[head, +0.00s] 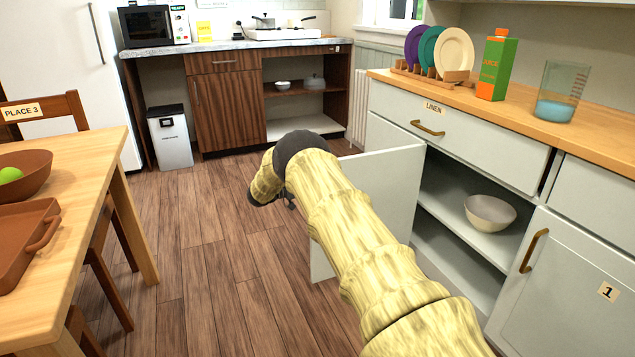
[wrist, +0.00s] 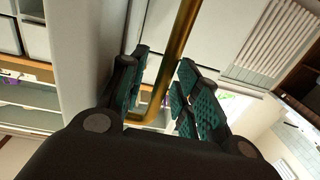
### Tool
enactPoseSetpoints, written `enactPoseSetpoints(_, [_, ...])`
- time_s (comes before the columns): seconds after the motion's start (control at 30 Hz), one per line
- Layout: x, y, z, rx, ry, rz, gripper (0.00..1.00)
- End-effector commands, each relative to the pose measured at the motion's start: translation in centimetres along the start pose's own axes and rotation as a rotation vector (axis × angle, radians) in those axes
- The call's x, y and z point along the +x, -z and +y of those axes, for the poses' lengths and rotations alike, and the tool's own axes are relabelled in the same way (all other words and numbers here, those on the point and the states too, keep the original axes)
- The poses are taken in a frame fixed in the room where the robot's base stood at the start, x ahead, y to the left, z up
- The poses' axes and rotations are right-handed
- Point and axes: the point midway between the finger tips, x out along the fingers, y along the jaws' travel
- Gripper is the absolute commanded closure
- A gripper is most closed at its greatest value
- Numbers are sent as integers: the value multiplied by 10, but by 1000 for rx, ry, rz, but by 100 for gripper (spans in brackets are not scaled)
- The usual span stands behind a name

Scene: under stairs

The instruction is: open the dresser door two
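The pale grey dresser (head: 480,155) stands at the right in the head view. One of its doors (head: 385,185) stands swung wide open, out into the room; I see no number on it. The shelf behind it is exposed. The door marked 1 (head: 560,285) is shut. In the wrist view, my gripper (wrist: 163,65) has its fingers apart on either side of a brass bar handle (wrist: 179,38). The handle passes between the teal pads, close to the right one, with a gap to the left one.
A bowl (head: 490,212) sits on the dresser's shelf. The drawer marked LINEN (head: 455,128) is shut. A plate rack, a juice carton (head: 495,68) and a jug (head: 560,92) stand on top. A table (head: 85,200) and chair are at left. Bare floor (head: 220,260) lies between.

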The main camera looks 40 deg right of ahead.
Motion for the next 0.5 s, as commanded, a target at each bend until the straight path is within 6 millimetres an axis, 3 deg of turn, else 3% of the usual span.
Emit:
enactPoseSetpoints(0.33, [-6,0,-1,0,2,-1,67])
enactPoseSetpoints(0.5, [-24,0,-1,0,4,-1,67])
